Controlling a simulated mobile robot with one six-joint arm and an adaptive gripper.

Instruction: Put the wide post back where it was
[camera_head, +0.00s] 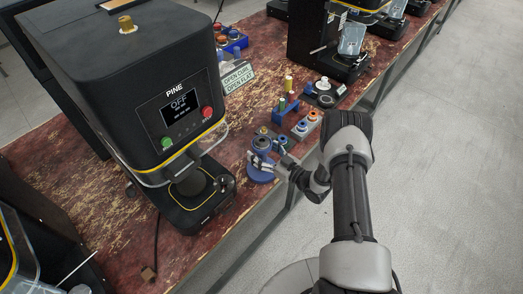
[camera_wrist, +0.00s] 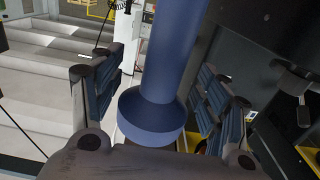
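A blue post with a flared, wider end (camera_wrist: 151,118) stands between the two fingers of my gripper (camera_wrist: 155,90) in the wrist view. Its shaft runs out of the top of that picture. The ridged pads lie on either side of the flared end; whether they press on it is unclear. In the head view my gripper (camera_head: 270,162) is at the blue post (camera_head: 262,144), beside the machine near the table's front edge. A blue part (camera_head: 260,175) shows below the fingers. Part of the post is hidden by the fingers.
The black PINE machine (camera_head: 180,105), its display reading OFF, stands close on the left. A grey tray with coloured rings (camera_head: 305,126), a blue stand with small posts (camera_head: 286,108) and a sign (camera_head: 238,77) are behind my gripper. More machines stand farther along the row.

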